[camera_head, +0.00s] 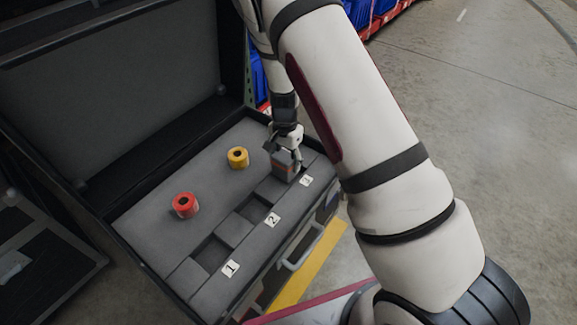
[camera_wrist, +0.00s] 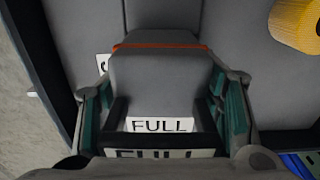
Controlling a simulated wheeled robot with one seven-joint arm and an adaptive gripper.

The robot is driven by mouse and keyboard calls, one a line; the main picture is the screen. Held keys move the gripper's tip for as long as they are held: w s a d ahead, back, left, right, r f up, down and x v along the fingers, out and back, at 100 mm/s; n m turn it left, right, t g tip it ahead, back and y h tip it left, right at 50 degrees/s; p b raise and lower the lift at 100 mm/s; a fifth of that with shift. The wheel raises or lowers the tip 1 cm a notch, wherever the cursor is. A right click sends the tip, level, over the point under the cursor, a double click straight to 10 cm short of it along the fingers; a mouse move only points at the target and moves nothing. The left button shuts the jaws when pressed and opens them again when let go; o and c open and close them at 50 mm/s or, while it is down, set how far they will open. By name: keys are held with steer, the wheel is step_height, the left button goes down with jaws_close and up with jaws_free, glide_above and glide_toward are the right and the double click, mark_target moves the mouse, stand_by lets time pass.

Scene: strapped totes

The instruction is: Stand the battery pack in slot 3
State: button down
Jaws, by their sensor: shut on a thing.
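The battery pack (camera_head: 284,168) is dark grey with an orange-red band. It stands about upright at slot 3, beside the number 3 label (camera_head: 306,181). My gripper (camera_head: 286,150) is above it and shut on it. In the wrist view the pack (camera_wrist: 155,82) sits between my two fingers, with a white FULL label facing the camera. The pack's lower end and the opening of slot 3 are hidden, so I cannot tell how deep it sits. Slot 2, by its label (camera_head: 272,219), and slot 1, by its label (camera_head: 230,268), look empty.
A red tape roll (camera_head: 185,205) and a yellow tape roll (camera_head: 238,158) lie on the case's grey foam, left of the slots. The open lid (camera_head: 110,75) rises at the back left. The case's front edge and handle (camera_head: 303,249) are near the slots.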

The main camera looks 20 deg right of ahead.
steer(key=shift+w+d, duration=0.55)
steer(key=shift+w+d+f+b, duration=0.15)
steer(key=shift+f+b, duration=0.9)
steer(key=shift+f, duration=0.7)
steer(key=shift+f, duration=0.1)
steer(key=shift+f, duration=0.3)
steer(key=shift+f+b, duration=0.2)
steer(key=shift+b, duration=0.15)
steer(key=shift+c, duration=2.3)
jaws_free()
steer(key=shift+f, duration=0.15)
steer(key=shift+r, duration=0.2)
step_height(320, 180, up, 13)
steer(key=p, duration=0.4)
steer(key=shift+p, duration=0.35)
